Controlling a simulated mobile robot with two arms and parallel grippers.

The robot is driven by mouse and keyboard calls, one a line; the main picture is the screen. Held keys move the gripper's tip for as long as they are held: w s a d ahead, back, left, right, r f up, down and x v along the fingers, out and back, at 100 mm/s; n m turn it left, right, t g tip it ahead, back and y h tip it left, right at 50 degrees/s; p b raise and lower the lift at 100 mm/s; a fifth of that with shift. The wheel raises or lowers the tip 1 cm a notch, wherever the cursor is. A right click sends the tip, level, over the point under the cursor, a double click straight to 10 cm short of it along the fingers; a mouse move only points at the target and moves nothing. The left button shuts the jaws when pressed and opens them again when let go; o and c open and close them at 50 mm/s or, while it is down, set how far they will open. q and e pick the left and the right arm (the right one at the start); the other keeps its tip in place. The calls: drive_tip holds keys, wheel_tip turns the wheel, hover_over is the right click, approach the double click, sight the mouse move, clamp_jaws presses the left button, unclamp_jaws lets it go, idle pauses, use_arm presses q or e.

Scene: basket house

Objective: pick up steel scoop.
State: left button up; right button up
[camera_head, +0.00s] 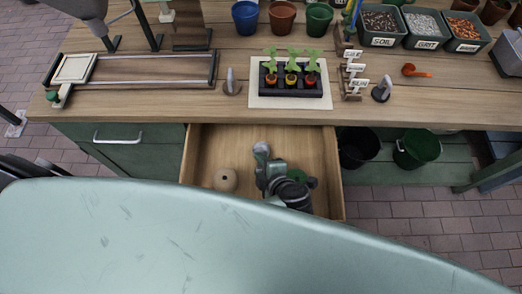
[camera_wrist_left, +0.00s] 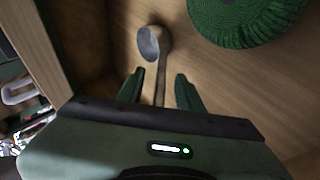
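The steel scoop (camera_wrist_left: 162,68) lies in the open wooden drawer. In the left wrist view its round grey bowl is beyond my fingers, and its thin handle runs back between them. My left gripper (camera_wrist_left: 158,90) is open around the handle, with a gap visible on each side. In the head view the scoop's bowl (camera_head: 261,149) shows just beyond my left gripper (camera_head: 265,172), which is down in the drawer; the handle is mostly hidden there. My right gripper is not in view.
The drawer (camera_head: 212,150) also holds a beige twine ball (camera_head: 225,180) and a green twine roll (camera_wrist_left: 245,18), close to the scoop's right. The drawer walls surround my gripper. Above is the bench top (camera_head: 150,105) with a seedling tray (camera_head: 290,88). Dark buckets (camera_head: 417,150) stand right.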

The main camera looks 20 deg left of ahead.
use_arm(q)
drive_tip(key=shift+x, duration=0.75)
drive_tip(key=shift+d, duration=0.1)
clamp_jaws()
drive_tip(key=shift+r, duration=0.1)
